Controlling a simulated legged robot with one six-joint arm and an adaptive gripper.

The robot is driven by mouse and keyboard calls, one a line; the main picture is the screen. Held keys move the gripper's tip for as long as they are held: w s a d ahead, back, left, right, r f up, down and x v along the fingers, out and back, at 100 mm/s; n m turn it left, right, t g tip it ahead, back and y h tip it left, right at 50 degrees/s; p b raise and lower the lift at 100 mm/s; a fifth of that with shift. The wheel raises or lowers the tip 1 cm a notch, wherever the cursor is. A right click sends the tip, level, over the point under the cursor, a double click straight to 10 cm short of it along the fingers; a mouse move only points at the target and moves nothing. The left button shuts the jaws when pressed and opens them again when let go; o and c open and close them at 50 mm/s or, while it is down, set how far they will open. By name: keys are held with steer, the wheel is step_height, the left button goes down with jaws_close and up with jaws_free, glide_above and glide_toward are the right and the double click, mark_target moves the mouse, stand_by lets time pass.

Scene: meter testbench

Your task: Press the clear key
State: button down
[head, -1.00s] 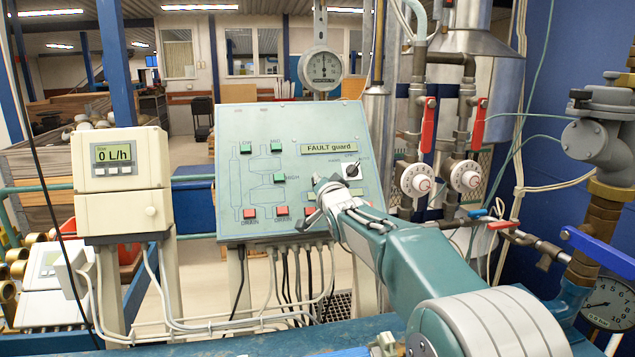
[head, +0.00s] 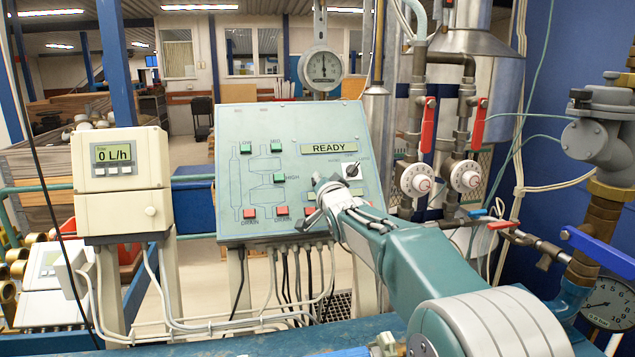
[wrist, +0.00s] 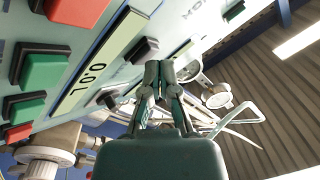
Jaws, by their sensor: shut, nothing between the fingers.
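The control panel (head: 290,120) stands upright in the middle of the head view, and its upper display (head: 329,148) reads READY. My gripper (wrist: 158,66) is shut and empty, its fingertips close to the panel face. In the wrist view a small tilted display (wrist: 100,62) shows what looks like zeros. Two small dark keys sit along its edge: one (wrist: 142,50) right by my fingertips, the other (wrist: 108,97) further down. I cannot read which is the clear key, nor tell whether the fingertips touch. In the head view my gripper hides part of the panel's lower right.
Green buttons (head: 276,147) and red buttons (head: 282,211) sit on the panel's left part. A black rotary switch (head: 352,171) is just above right of my gripper. A flow meter reading 0 L/h (head: 115,155) stands left. Pipes with red-handled valves (head: 428,125) stand right.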

steer(key=shift+s+r, duration=0.25)
steer(key=shift+s, duration=0.05)
steer(key=shift+s+d+r, duration=0.3)
steer(key=shift+s+r, duration=0.55)
steer(key=shift+s, duration=0.05)
steer(key=shift+s+d+r, duration=0.3)
steer(key=shift+s+r, duration=0.55)
steer(key=shift+s, duration=0.05)
steer(key=shift+s+d+r, duration=0.2)
steer(key=shift+s+r, duration=0.55)
steer(key=shift+s, duration=0.05)
stand_by(2.0)
